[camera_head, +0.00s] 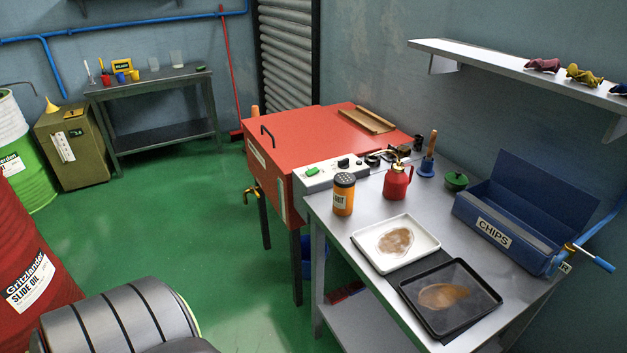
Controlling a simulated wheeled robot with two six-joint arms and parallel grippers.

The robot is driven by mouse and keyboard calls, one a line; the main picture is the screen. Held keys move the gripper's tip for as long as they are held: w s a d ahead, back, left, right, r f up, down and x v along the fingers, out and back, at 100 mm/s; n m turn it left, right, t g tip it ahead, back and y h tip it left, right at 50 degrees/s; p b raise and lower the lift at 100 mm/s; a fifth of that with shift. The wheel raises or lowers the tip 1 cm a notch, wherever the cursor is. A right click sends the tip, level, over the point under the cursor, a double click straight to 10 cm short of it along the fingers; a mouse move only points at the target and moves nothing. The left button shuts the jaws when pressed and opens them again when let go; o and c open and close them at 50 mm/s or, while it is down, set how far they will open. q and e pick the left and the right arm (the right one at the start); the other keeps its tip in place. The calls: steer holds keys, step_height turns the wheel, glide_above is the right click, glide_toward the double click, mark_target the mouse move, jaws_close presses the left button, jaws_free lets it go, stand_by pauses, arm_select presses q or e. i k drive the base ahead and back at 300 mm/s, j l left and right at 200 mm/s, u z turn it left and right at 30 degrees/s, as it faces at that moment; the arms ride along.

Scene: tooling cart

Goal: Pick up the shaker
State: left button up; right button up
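The shaker (343,196) is an orange cylinder with a dark perforated lid and a pale label. It stands upright near the left edge of the grey metal table (464,188). The white tray is just in front of it and to the right, and the red oil can is to its right. Nothing covers the shaker. Neither of my grippers shows in the head view.
A white tray (430,244) and a black tray (412,289) hold brown grit. A red cabinet (311,130) adjoins the table.

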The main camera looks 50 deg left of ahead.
mark_target(344, 182)
steer(key=u, duration=1.25)
